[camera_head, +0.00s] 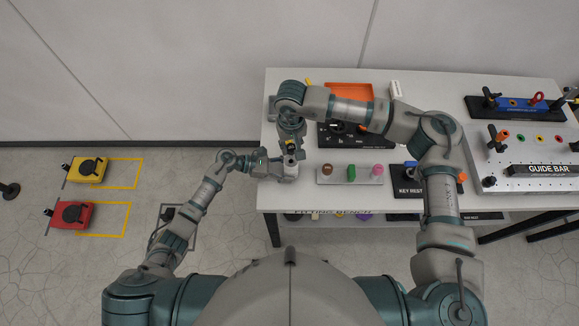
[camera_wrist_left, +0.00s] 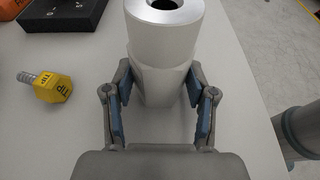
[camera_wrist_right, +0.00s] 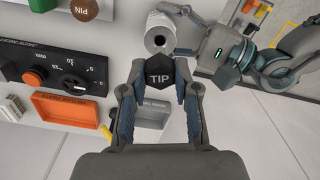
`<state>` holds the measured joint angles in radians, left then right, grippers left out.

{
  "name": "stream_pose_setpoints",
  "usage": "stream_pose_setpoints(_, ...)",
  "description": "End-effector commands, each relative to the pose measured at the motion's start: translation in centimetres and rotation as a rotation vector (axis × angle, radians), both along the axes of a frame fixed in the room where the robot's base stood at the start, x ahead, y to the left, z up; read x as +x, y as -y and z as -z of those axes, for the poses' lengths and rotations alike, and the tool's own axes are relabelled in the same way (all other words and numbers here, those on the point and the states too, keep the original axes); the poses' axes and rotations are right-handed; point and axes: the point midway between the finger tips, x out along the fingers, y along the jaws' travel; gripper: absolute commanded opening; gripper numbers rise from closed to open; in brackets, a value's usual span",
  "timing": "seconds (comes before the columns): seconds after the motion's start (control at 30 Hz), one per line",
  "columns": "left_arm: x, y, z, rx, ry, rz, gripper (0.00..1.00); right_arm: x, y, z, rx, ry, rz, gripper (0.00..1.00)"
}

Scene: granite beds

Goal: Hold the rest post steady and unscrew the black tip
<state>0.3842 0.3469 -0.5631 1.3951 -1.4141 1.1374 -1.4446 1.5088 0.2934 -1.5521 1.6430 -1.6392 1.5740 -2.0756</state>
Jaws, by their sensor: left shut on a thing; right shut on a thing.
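The pale rest post (camera_head: 290,171) stands at the left end of the white table. My left gripper (camera_head: 277,166) is shut on it, its blue pads on both sides of the post (camera_wrist_left: 163,75) in the left wrist view. The post's top shows an open dark bore. My right gripper (camera_head: 291,142) is above the post, pointing down. It is shut on the black hexagonal tip (camera_wrist_right: 160,76), lettered TIP. In the right wrist view the bore of the post (camera_wrist_right: 160,33) shows beside the tip, which looks apart from it. The tip's stud is hidden.
A yellow hexagonal tip (camera_wrist_left: 55,88) with a threaded stud lies on the table. An orange tray (camera_wrist_right: 70,108), a black dial panel (camera_wrist_right: 50,68) and a strip with coloured pegs (camera_head: 350,174) are nearby. The table's left edge is close to the post.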

Motion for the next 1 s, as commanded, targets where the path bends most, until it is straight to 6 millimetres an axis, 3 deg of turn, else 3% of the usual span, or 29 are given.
stream_pose_setpoints(0.33,0.0,0.0,0.0,0.000,0.000,0.000,0.14,0.0,0.0,-1.1,0.000,0.000,0.000,0.00)
stream_pose_setpoints(0.37,0.0,0.0,0.0,0.000,0.000,0.000,0.59,0.0,0.0,-1.1,0.000,0.000,0.000,0.00)
stream_pose_setpoints(0.47,0.0,0.0,0.0,0.000,0.000,0.000,0.84,0.0,0.0,-1.1,0.000,0.000,0.000,0.00)
stream_pose_setpoints(0.83,0.0,-0.3,-0.1,0.001,0.000,0.000,0.85,0.0,0.0,-1.0,0.000,0.000,0.000,0.00)
stream_pose_setpoints(1.0,0.1,-2.5,-0.7,0.003,0.001,-0.001,0.85,0.0,0.0,-1.0,0.000,0.000,0.000,0.00)
